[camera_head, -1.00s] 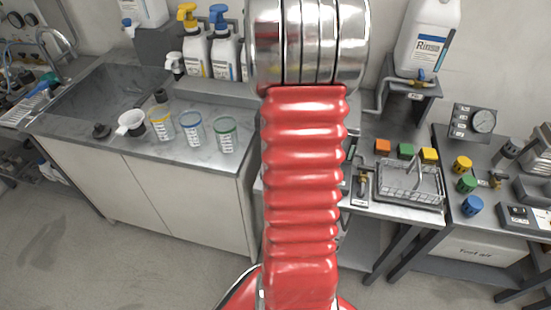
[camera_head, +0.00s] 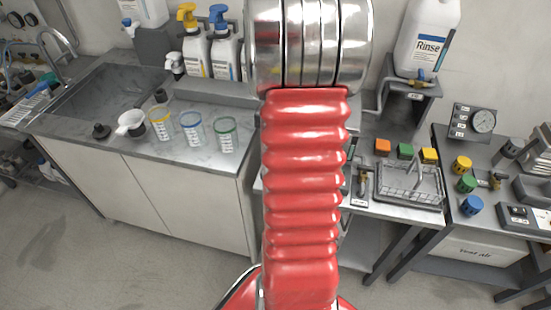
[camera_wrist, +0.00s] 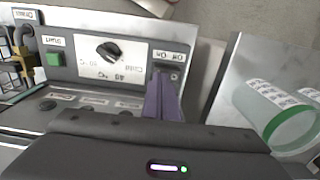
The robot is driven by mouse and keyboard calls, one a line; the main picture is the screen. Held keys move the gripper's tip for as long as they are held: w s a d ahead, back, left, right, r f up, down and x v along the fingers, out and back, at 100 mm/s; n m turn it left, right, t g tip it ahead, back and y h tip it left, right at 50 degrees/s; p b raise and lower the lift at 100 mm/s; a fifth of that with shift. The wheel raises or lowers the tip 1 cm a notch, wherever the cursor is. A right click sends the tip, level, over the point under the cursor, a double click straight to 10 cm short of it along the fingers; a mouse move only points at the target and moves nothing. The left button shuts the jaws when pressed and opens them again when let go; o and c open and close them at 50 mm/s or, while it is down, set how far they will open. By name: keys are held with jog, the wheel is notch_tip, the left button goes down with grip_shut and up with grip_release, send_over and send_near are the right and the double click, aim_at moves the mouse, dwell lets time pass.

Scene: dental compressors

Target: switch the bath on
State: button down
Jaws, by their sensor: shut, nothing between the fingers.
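In the wrist view, the front panel of the bath (camera_wrist: 82,72) has a green button (camera_wrist: 55,60), a black dial (camera_wrist: 112,51) on a white plate and, at its right end, a switch (camera_wrist: 173,76) under an on/off label. My gripper (camera_wrist: 161,76) shows as purple fingers, shut and empty, with the tips over or just in front of this switch. The fingers partly cover the switch; I cannot tell whether they touch it or which way it is set. In the head view my red arm hides the gripper and most of the bath.
A wire basket (camera_head: 408,186) and coloured blocks (camera_head: 405,151) are right of my arm. A Rinse bottle (camera_head: 428,40) stands behind.

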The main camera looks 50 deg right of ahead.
jog(key=shift+r, duration=2.7)
jog(key=a+r+n+t, duration=0.2)
jog(key=a+r+n, duration=0.2)
jog(key=a, duration=0.8)
jog(key=s+a+r+n+t, duration=0.1)
jog(key=a+r+n, duration=0.3)
jog(key=a, duration=0.8)
jog(key=s+a+r+n+t, duration=0.1)
jog(key=a+r+n, duration=0.4)
jog(key=a, duration=0.7)
jog(key=shift+s+t, duration=0.15)
jog(key=shift+t, duration=0.65)
